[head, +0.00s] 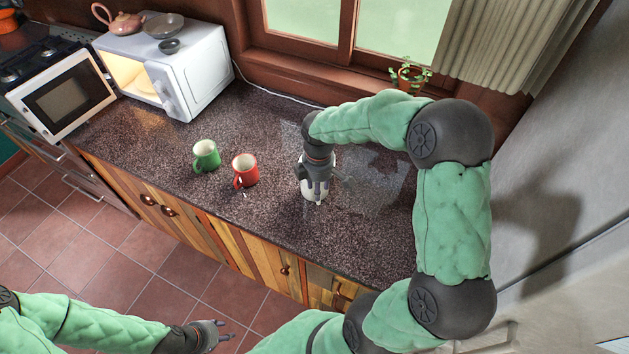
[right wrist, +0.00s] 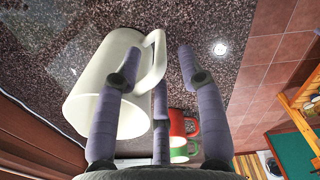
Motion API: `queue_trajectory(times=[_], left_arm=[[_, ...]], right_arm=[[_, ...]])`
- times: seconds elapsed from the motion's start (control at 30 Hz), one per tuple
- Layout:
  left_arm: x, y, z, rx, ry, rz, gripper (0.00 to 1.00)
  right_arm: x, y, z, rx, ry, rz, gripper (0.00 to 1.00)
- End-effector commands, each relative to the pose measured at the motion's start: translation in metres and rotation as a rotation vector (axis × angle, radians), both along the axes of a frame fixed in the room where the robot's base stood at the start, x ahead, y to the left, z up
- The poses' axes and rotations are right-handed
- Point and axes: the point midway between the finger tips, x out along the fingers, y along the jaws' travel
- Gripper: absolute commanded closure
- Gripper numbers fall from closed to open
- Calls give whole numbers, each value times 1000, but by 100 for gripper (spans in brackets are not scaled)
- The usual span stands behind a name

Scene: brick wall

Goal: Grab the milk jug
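The white milk jug (head: 309,190) stands on the dark speckled counter, partly hidden by my right gripper (head: 318,192) above it. In the right wrist view the jug (right wrist: 104,68) shows at left with its handle (right wrist: 158,62) toward the fingers. The right gripper (right wrist: 157,62) has its fingers spread. One finger overlaps the jug's body in the picture and another lies beyond the handle. I cannot tell whether any finger touches it. My left gripper (head: 217,334) is low at the bottom, over the floor, with fingers apart and empty.
A red mug (head: 245,172) and a green mug (head: 205,156) stand left of the jug. An open microwave (head: 190,75) with bowls and a teapot on top is at the back left. A potted plant (head: 409,74) is by the window. Counter left of the mugs is clear.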

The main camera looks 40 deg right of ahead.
Motion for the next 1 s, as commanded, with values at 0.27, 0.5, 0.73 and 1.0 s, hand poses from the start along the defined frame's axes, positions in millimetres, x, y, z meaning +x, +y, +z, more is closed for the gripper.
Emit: queue_trajectory(times=[0.27,0.5,0.73,1.0], left_arm=[[0,0,-3,0,-1,0,60],[0,0,-9,0,-1,0,60],[0,0,-8,0,-1,0,60],[0,0,-8,0,-1,0,60]], right_arm=[[-2,0,-19,0,1,0,60],[-3,0,-51,1,1,0,60],[-3,0,-54,0,-1,0,60],[-3,0,-54,0,-1,0,100]])
